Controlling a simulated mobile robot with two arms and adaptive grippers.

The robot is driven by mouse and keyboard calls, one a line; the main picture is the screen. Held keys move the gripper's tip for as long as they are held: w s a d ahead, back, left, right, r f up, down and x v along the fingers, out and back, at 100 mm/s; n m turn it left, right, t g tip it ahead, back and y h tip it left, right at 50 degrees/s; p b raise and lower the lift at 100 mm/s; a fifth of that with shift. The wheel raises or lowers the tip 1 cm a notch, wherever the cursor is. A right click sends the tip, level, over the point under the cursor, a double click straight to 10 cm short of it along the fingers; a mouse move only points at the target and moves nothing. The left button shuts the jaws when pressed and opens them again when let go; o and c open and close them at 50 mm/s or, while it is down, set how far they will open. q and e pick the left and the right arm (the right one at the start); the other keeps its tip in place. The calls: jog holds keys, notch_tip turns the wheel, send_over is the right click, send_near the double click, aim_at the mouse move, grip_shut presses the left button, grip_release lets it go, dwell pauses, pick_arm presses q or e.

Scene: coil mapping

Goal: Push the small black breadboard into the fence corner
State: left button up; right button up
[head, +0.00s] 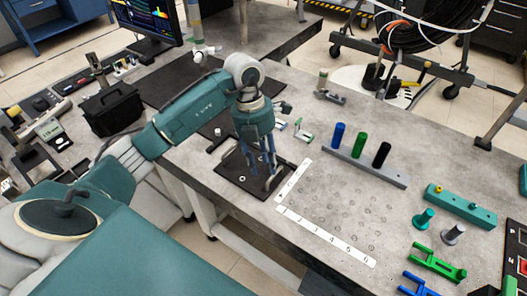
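A small black plate, which I take to be the breadboard (232,166), lies flat near the front edge of the grey table, with a small pale ring on it. My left gripper (268,178) points down over its right part and hides some of it. I cannot tell whether the fingertips touch it or how far apart they are. White numbered strips (325,236) meet in an L just right of the plate. I cannot clearly pick out a fence corner. My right gripper is not in view.
A grey rail (366,166) holds blue, green and black cylinders. Teal and green parts (461,207) stand at the right. A larger dark mat (175,90) lies behind my arm, and a black case (110,108) stands at the left. Table inside the strips is clear.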

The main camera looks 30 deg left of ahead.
aim_at(253, 178)
pick_arm(q)
jog(key=f, duration=0.2)
jog(key=d+f+p, duration=0.1)
jog(key=f, duration=0.4)
jog(key=shift+d+f, duration=0.15)
jog(key=shift+d, duration=0.1)
jog(key=shift+c, duration=0.3)
grip_shut()
jog(key=shift+a, duration=0.3)
jog(key=shift+w+a+r+b, duration=0.15)
jog(key=shift+a+b, duration=0.15)
jog(key=shift+a, duration=0.7)
jog(key=shift+w+a+r+b, duration=0.1)
jog(key=shift+a+b, duration=0.15)
jog(key=shift+a, duration=0.7)
jog(key=shift+w+a, duration=0.1)
jog(key=shift+a, duration=0.75)
